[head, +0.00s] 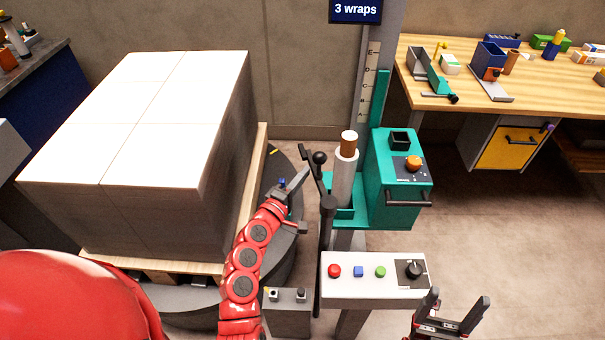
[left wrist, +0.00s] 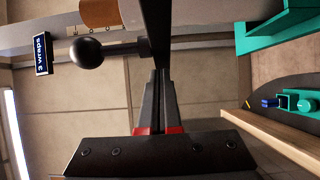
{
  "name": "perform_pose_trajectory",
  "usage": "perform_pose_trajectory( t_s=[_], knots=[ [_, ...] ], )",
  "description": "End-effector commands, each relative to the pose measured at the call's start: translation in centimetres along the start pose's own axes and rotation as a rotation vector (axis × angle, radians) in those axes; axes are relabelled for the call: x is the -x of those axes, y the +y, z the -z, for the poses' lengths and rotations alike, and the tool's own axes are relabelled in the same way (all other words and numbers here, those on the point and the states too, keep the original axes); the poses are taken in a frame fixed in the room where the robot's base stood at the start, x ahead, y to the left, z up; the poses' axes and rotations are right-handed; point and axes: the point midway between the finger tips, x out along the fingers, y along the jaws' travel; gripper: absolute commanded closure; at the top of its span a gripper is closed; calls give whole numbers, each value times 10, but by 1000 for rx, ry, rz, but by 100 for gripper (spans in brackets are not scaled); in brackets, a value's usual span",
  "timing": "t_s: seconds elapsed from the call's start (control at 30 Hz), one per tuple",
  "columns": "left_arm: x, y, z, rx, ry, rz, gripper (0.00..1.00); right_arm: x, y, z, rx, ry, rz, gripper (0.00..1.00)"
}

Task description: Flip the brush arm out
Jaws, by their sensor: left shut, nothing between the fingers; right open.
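The brush arm, as I take it, is the black lever (head: 327,212) with a round ball knob (head: 320,157), standing beside the teal wrapping machine's mast. In the left wrist view, the black bar (left wrist: 155,30) and its ball knob (left wrist: 88,53) cross just beyond my fingertips. My left gripper (head: 305,174) is shut and empty, its fingertips close to the upper part of the lever; I cannot tell whether they touch. The closed fingers also show in the left wrist view (left wrist: 160,80).
A pallet load of white-topped reams (head: 135,110) stands at left on a round turntable (head: 285,255). A white panel (head: 345,292) with buttons and a knob and a teal box (head: 385,190) are right of the lever. A wooden bench (head: 425,60) holds tools at back right. Floor at right is clear.

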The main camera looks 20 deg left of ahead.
Motion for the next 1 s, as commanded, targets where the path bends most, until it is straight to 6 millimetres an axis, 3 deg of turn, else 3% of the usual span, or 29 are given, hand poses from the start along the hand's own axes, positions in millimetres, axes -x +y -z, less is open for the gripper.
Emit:
perform_pose_trajectory(
  t_s=[0.27,0.63,1.0],
  knots=[
    [-1,-2,0,0,-9,-2,100,5,0,-1,0,0,0,20],
    [-25,-6,-14,1,-253,-4,100,64,-3,-11,0,0,0,20],
    [-30,1,-22,0,-333,-2,100,69,-3,-12,0,0,0,20]
  ],
)
